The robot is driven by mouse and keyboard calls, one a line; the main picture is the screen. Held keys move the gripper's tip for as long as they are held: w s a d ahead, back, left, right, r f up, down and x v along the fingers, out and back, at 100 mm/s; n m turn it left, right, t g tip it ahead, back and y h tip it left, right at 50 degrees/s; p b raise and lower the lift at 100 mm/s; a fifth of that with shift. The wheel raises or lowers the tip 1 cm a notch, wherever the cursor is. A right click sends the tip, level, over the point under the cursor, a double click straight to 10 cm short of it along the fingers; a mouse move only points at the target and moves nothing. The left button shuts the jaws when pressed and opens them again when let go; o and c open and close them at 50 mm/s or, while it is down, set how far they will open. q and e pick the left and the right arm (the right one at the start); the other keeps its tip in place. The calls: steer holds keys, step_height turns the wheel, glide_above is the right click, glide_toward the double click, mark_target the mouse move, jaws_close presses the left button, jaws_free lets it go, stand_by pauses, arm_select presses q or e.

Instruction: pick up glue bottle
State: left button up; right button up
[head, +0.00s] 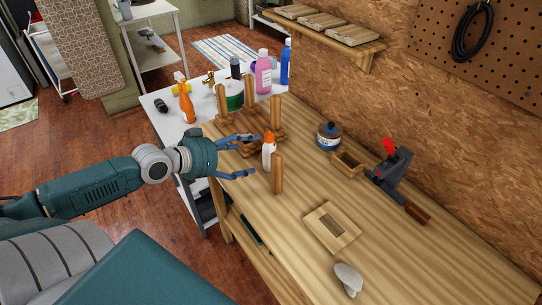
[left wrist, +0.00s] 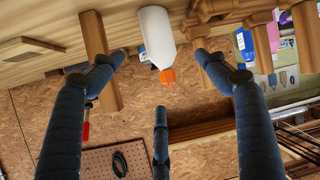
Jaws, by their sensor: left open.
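The glue bottle (head: 268,153), white with an orange cap, stands upright on the wooden workbench. In the left wrist view, which is upside down, the glue bottle (left wrist: 157,35) has its orange tip pointing down the picture. My left gripper (head: 254,155) is open, its fingers reaching toward the bottle from the left. In the left wrist view the bottle appears between the spread fingers of the gripper (left wrist: 160,58); I see no clear contact. My right gripper is not in view.
A wooden post (head: 277,174) stands close to the bottle, partly in front of it. A wooden rack with posts (head: 250,145) is just behind. A blue jar (head: 328,136), a small wooden box (head: 347,163) and a wooden block (head: 332,227) lie to the right.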

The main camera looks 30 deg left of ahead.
mark_target(266, 147)
arm_select(q)
steer(key=x, duration=0.3)
steer(key=shift+w+d, duration=0.1)
steer(key=shift+d, duration=0.05)
steer(key=shift+w, duration=0.2)
steer(key=shift+w+d, duration=0.1)
steer(key=shift+w, duration=0.15)
steer(key=x, duration=0.2)
steer(key=p+x, duration=0.1)
steer(key=shift+w+d+r, duration=0.1)
steer(key=shift+w+d, duration=0.1)
steer(key=shift+w, duration=0.25)
steer(key=shift+w+d+f, duration=0.1)
steer(key=shift+w+f, duration=0.15)
steer(key=shift+w, duration=0.05)
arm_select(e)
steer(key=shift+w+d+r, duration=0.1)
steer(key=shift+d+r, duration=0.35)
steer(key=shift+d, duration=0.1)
arm_select(q)
steer(key=shift+s, duration=0.1)
steer(key=c, duration=1.4)
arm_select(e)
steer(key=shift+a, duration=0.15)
